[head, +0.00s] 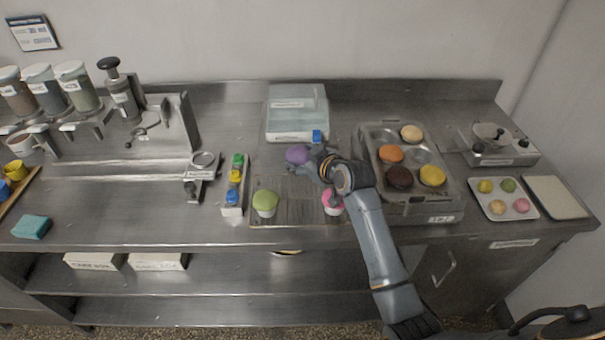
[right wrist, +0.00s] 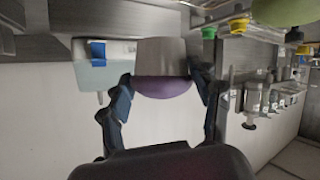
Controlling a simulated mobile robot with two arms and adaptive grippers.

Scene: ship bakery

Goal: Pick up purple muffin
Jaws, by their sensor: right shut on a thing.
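In the head view my forearm and wrist cover part of the board. My left gripper does not show in either view.
A muffin tin (head: 432,208) with several muffins lies right. A clear blue-tinted box (head: 297,108) stands behind. Small colored blocks (head: 235,178) stand left.

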